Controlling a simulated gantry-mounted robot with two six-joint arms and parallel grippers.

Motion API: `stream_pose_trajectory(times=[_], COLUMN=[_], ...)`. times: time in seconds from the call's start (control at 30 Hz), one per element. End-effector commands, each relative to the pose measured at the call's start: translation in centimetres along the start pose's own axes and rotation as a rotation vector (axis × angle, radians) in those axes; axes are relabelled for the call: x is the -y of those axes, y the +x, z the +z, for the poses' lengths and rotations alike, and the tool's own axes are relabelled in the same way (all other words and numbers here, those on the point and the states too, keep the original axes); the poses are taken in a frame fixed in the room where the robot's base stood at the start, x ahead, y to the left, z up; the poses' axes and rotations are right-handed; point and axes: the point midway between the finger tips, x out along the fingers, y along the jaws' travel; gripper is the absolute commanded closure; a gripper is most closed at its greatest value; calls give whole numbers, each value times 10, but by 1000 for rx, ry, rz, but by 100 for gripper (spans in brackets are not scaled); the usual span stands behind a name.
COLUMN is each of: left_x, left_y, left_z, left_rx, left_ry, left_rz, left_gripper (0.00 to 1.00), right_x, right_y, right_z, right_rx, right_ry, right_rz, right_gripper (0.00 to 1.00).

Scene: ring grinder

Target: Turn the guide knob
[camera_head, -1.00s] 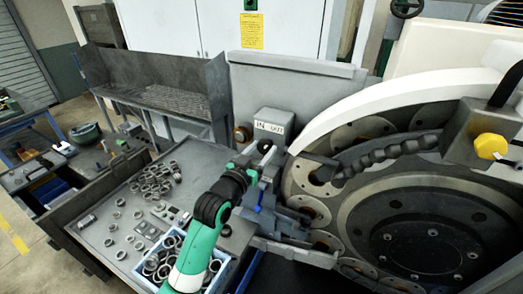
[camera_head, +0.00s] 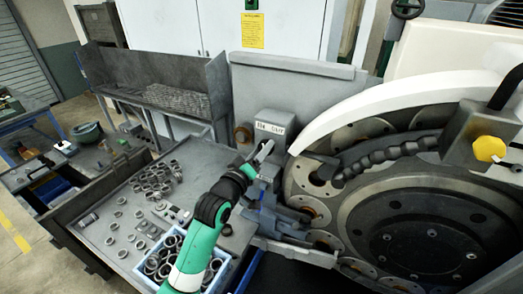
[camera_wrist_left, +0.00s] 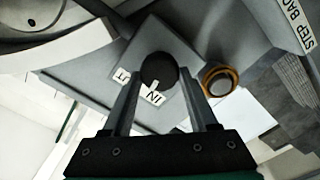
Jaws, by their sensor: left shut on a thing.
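The guide knob (camera_wrist_left: 158,70) is a dark round knob with a pale pointer mark, on the face of a grey box (camera_wrist_left: 182,42) labelled IN and OUT. The same grey box (camera_head: 272,122) stands left of the big grinder wheel in the head view. My left gripper (camera_wrist_left: 160,84) is at the knob, with one finger on each side, shut on it. In the head view my left gripper (camera_head: 262,152) reaches up to the box front and largely hides the knob. My right gripper is not in view.
An orange-rimmed round part (camera_wrist_left: 219,80) sits beside the box. The large grinder wheel (camera_head: 425,225) is close on the right. A grey table (camera_head: 128,205) with loose metal rings and a blue-edged bin (camera_head: 215,272) of rings lie at the left and below my arm.

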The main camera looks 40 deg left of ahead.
Motion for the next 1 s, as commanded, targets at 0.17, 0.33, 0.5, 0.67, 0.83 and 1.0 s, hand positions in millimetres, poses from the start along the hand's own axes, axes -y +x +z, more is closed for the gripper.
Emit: stream_pose_trajectory(times=[0.17, 0.33, 0.5, 0.67, 0.83, 1.0], left_x=[1, 1, 2, 2, 2, 2], left_y=[0, 0, 0, 0, 0, 0], left_z=[0, 0, 0, 0, 0, 0], left_rx=[0, 0, 0, 0, 0, 0], left_ry=[-156, -284, -378, -432, -458, -463], left_rz=[0, 0, 0, 0, 0, 0], left_gripper=[96, 96, 96, 96, 96, 96], right_x=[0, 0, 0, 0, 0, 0], right_y=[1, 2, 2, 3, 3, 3], right_z=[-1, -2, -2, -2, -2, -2], right_rx=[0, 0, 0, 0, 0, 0], right_ry=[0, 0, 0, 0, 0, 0], right_rz=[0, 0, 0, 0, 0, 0], right_gripper=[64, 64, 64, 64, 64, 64])
